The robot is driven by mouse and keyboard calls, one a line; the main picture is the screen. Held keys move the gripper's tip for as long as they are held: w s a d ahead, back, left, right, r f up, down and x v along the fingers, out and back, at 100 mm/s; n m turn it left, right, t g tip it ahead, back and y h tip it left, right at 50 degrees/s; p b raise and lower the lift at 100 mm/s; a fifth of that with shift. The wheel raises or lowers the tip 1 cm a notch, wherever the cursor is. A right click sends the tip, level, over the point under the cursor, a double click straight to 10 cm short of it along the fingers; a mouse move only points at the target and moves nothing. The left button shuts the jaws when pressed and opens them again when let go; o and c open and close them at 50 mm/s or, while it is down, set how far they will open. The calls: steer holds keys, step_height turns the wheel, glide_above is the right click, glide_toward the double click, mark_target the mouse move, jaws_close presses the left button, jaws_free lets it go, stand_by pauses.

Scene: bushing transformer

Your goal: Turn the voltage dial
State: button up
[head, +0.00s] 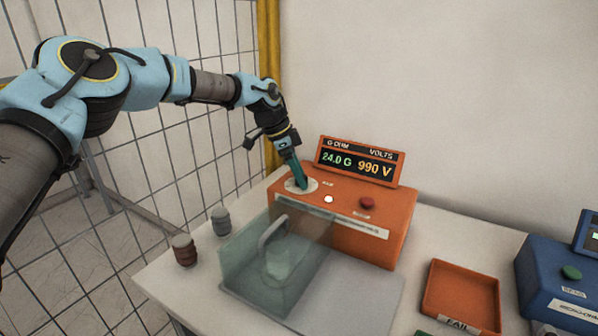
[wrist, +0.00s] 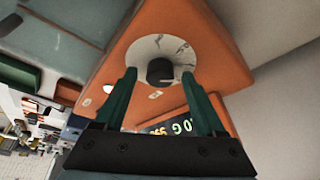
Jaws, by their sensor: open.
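The voltage dial is a dark round knob (wrist: 160,71) on a pale marked disc (wrist: 148,48), seen in the wrist view. In the head view the disc (head: 296,186) is on the top left of the orange tester (head: 392,212), and the knob is hidden by my gripper. My gripper (head: 301,184) points down at the dial. In the wrist view its two green fingers (wrist: 161,84) are apart, with the knob between and just beyond their tips; I cannot tell whether they touch it. The tester's display (head: 359,161) reads 24.0 G and 990 V.
A red button (head: 367,202) and a white light (head: 328,199) are on the tester's top. A clear box with a handle (head: 273,255) stands in front. Two small bushings (head: 184,250) (head: 221,221) stand at left. An orange FAIL tray (head: 464,291) and blue device (head: 563,285) are at right.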

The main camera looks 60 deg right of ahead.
steer(key=shift+c, duration=0.4)
jaws_close()
steer(key=shift+n+b, duration=0.4)
steer(key=shift+b, duration=0.2)
steer(key=n+b, duration=0.2)
steer(key=shift+f+t+h+b, duration=0.15)
steer(key=shift+t+h+b, duration=0.15)
steer(key=shift+t, duration=0.1)
steer(key=n+b, duration=0.1)
steer(key=n+t+b, duration=0.1)
steer(key=n+b, duration=0.1)
steer(key=n+h+b, duration=0.1)
steer(key=n, duration=0.1)
steer(key=shift+s+a+t+b, duration=0.1)
steer(key=shift+s+t+b, duration=0.15)
steer(key=shift+t+b, duration=0.15)
steer(key=n+t+b, duration=0.1)
steer(key=n, duration=0.2)
steer(key=n+t+b, duration=0.1)
steer(key=n, duration=0.1)
steer(key=shift+s+n+b, duration=0.15)
steer(key=shift+n+b, duration=0.2)
steer(key=shift+n, duration=0.05)
steer(key=shift+r+n+t+y, duration=0.15)
steer(key=shift+n+t, duration=0.3)
steer(key=shift+n, duration=0.65)
steer(key=shift+r+n+t+y, duration=0.15)
steer(key=shift+n+t, duration=0.3)
steer(key=shift+n, duration=0.65)
steer(key=shift+f, duration=0.1)
